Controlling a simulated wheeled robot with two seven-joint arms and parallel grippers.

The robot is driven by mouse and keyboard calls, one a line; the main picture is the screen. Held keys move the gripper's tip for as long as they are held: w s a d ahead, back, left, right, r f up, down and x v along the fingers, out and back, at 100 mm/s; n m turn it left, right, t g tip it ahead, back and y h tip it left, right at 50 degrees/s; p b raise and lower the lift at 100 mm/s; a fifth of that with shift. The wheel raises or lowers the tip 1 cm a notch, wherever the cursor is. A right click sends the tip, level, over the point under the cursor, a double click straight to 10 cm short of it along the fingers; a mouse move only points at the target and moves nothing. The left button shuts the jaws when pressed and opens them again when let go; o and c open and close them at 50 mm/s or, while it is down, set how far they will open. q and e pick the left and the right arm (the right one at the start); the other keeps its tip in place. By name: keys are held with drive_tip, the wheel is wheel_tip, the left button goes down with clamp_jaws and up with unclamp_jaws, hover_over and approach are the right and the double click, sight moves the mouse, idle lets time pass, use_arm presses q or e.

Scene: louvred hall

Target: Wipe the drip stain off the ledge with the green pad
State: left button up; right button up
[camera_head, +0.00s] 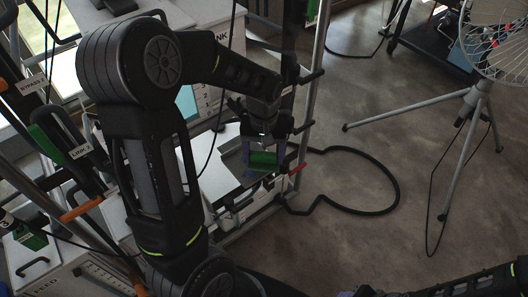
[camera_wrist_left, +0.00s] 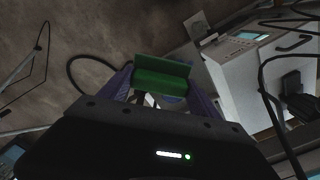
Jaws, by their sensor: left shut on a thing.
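My left gripper (camera_head: 263,156) reaches down over a pale machine at the middle of the head view. It is shut on the green pad (camera_head: 262,161), which sits crosswise between the purple fingers. In the left wrist view the pad (camera_wrist_left: 162,78) shows as a green block with an upright back edge. A grey flat strip (camera_head: 222,172), perhaps the ledge, lies just left of and below the pad. I cannot tell whether the pad touches it. I cannot make out the drip stain. My right arm shows dark at the lower right edge; its fingers are not clear.
A pale machine with a screen (camera_wrist_left: 244,36) stands beside the gripper. An upright metal pole (camera_head: 316,75) is close right of it. A black cable loop (camera_head: 397,190) lies on the floor.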

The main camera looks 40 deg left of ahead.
sight(264, 163)
use_arm(q)
drive_tip(key=shift+f+b, duration=0.6)
drive_tip(key=shift+f, duration=0.55)
use_arm(e)
drive_tip(key=shift+f, duration=0.9)
use_arm(q)
drive_tip(key=shift+f+b, duration=0.75)
drive_tip(key=shift+f, duration=0.2)
use_arm(e)
drive_tip(key=shift+f, duration=0.75)
use_arm(q)
drive_tip(key=shift+w+a+r, duration=0.1)
drive_tip(key=shift+w+a, duration=0.15)
drive_tip(key=shift+a, duration=0.55)
drive_tip(key=shift+w+a, duration=0.25)
drive_tip(key=shift+a, duration=0.55)
use_arm(e)
drive_tip(key=shift+r, duration=0.15)
